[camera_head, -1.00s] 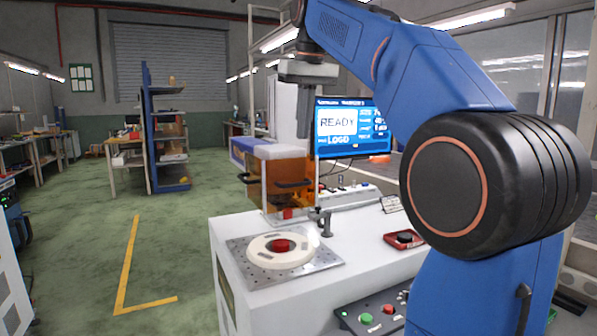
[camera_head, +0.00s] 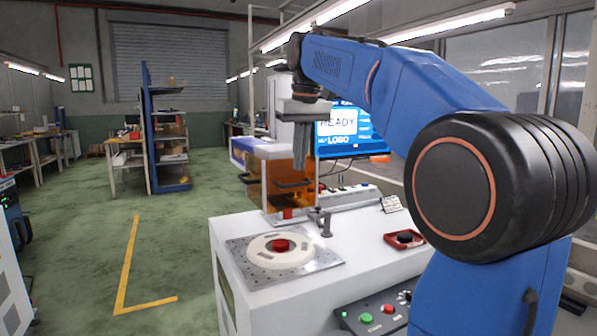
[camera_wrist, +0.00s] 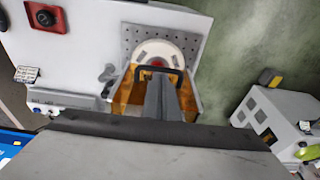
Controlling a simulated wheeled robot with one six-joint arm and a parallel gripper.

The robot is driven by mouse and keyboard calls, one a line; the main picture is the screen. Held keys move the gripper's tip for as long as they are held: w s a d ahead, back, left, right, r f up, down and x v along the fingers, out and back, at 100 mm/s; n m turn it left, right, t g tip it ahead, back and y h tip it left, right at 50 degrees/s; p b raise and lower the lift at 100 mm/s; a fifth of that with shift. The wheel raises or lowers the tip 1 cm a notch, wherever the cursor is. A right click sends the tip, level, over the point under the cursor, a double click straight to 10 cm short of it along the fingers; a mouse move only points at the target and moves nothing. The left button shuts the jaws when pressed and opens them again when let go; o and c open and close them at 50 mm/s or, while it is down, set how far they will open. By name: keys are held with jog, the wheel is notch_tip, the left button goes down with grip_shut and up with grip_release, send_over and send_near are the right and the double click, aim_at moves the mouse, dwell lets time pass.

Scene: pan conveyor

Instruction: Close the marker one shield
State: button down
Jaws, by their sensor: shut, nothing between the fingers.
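In the wrist view the shield's amber panels (camera_wrist: 122,90) show on both sides of my fingers, and the handle (camera_wrist: 146,71) lies just beyond the fingertips. My gripper (camera_head: 300,167) is shut and empty, pointing down, a little above the handle in the head view. It also shows in the wrist view (camera_wrist: 158,84). I cannot tell whether the fingers touch the handle. The gripper body hides part of the shield in the wrist view.
A pale ring with a red centre (camera_head: 281,246) lies on the perforated plate (camera_head: 318,262) on the white bench. A grey clamp-like post (camera_head: 326,223), a red button box (camera_head: 404,239) and a button panel (camera_head: 372,312) stand nearby. A monitor (camera_head: 348,128) stands behind my arm.

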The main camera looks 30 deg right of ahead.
jog(key=shift+w+f, duration=0.15)
jog(key=shift+f, duration=0.75)
jog(key=shift+w+f, duration=0.15)
jog(key=shift+f, duration=0.75)
notch_tip(320, 180, down, 14)
jog(key=shift+s, duration=0.1)
notch_tip(320, 180, up, 14)
jog(key=s, duration=0.2)
jog(key=shift+s+r, duration=0.2)
jog(key=shift+r, duration=0.05)
